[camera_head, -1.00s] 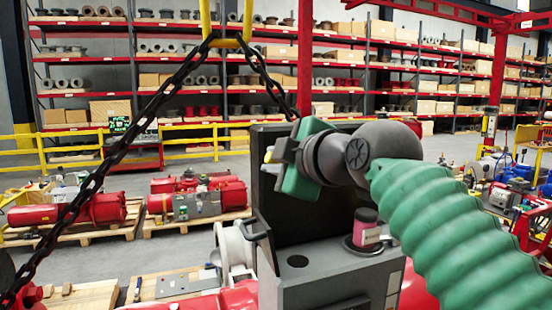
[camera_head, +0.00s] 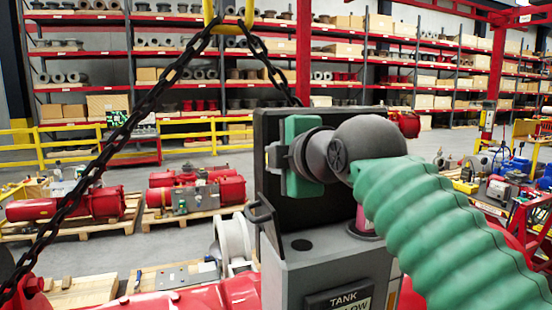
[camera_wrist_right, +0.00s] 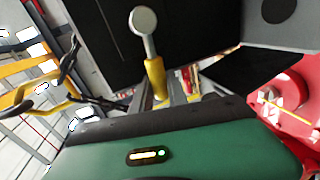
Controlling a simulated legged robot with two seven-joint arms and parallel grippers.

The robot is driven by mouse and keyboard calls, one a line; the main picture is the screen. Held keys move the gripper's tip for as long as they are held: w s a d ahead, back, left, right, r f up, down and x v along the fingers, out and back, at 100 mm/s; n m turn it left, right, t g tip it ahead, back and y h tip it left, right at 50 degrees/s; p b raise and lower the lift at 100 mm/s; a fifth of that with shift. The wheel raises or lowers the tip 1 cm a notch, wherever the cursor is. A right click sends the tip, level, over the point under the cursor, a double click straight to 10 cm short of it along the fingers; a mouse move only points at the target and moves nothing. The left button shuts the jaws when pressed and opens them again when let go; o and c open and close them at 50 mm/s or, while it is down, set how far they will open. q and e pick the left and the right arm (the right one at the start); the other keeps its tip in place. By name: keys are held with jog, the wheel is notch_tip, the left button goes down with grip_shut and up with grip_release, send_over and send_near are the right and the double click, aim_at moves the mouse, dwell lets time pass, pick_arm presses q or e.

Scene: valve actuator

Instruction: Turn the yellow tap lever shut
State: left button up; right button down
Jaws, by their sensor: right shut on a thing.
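The yellow tap lever (camera_wrist_right: 155,78) shows in the right wrist view, with a round pale metal end (camera_wrist_right: 143,20) on a stem above it. My right gripper (camera_wrist_right: 165,98) has its fingers closed around the yellow part. In the head view my right gripper (camera_head: 271,155) is in front of the dark panel (camera_head: 330,120) of the grey cabinet, its fingers pointing left. The lever cannot be made out there. My left gripper is in neither view.
The grey cabinet (camera_head: 305,270) has a side handle (camera_head: 262,215) and a TANK label (camera_head: 345,298). A black chain (camera_head: 125,130) hangs at left. Red actuators (camera_head: 95,205) lie on pallets behind.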

jog(key=shift+f, duration=0.15)
jog(key=c, duration=1.4)
grip_release()
jog(key=shift+w, duration=0.1)
jog(key=shift+c, duration=0.2)
jog(key=shift+o, duration=0.7)
jog(key=shift+w+a, duration=0.1)
jog(key=shift+w, duration=0.05)
jog(key=b+v, duration=0.3)
jog(key=v, duration=1.4)
jog(key=shift+w, duration=0.1)
